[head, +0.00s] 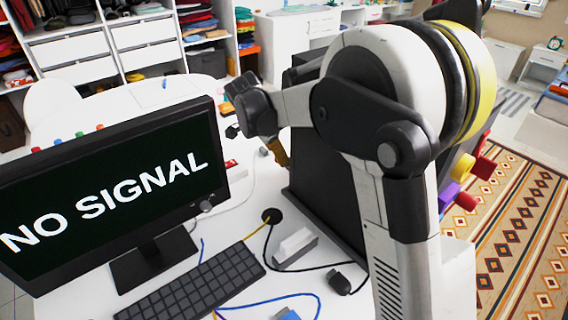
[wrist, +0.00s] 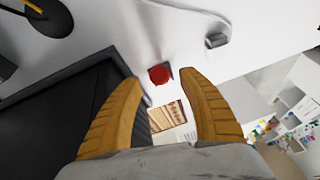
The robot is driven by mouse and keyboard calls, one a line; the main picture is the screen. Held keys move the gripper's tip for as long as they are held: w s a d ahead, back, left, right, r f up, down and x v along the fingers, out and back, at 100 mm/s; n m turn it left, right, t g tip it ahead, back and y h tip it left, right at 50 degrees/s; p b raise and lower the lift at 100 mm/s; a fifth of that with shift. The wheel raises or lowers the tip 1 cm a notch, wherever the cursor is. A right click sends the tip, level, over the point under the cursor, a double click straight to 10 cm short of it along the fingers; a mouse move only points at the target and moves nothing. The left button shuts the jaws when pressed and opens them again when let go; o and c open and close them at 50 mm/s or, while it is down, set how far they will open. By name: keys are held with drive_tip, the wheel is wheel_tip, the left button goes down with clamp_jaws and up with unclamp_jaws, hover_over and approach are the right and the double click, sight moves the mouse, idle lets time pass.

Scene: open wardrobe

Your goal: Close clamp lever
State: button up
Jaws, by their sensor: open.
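My gripper (wrist: 160,76) is open, with its two orange-brown fingers apart and nothing held between them. In the head view one orange finger (head: 279,152) shows beside the large dark box; the rest of my gripper is mostly hidden by my arm.
The large dark box (head: 322,205) stands on the white desk (head: 225,225), close beside my left finger in the wrist view. A monitor (head: 110,190), a keyboard (head: 195,287), loose cables and a small grey block (head: 296,248) are nearby.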

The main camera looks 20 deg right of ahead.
drive_tip(key=b+x, duration=0.1)
drive_tip(key=x, duration=0.3)
drive_tip(key=shift+f, duration=0.25)
clamp_jaws()
